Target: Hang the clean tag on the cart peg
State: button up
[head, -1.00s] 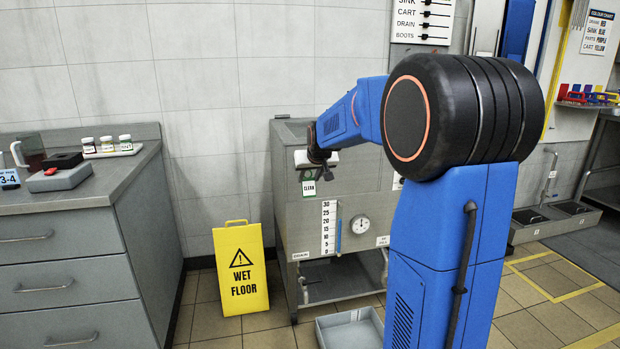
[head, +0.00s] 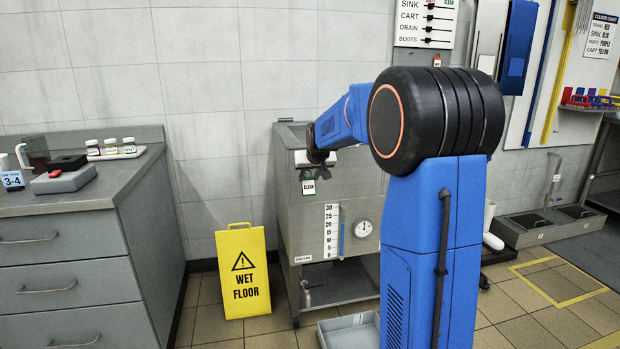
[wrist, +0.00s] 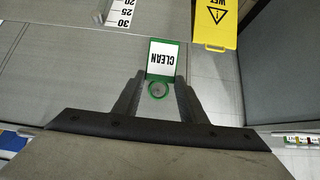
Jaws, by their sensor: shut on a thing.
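The clean tag (head: 309,187) is a white card with a green border marked CLEAN. In the wrist view the tag (wrist: 163,60) is at my fingertips, with its green ring (wrist: 158,97) between the fingers. In the wrist view the gripper (wrist: 161,82) points at the mixer's side. The peg board (head: 425,38) on the wall lists SINK, CART, DRAIN and BOOTS. The cart peg (head: 431,17) is in the second row, up and right of my gripper. Its top edge is cut off.
A grey counter (head: 150,200) with jars is at the left. A grey tray (head: 350,331) lies on the floor. A green-bordered tag (head: 449,3) shows by the top peg.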

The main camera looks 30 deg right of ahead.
jog(key=shift+w+d+f, duration=0.1)
jog(key=shift+w+d, duration=0.15)
jog(key=shift+w, duration=0.55)
jog(key=shift+w+d+f, duration=0.15)
jog(key=shift+w+f, duration=0.3)
jog(key=shift+w, duration=0.1)
jog(key=o, duration=1.2)
jog(key=v, duration=1.7)
jog(key=shift+s, duration=0.1)
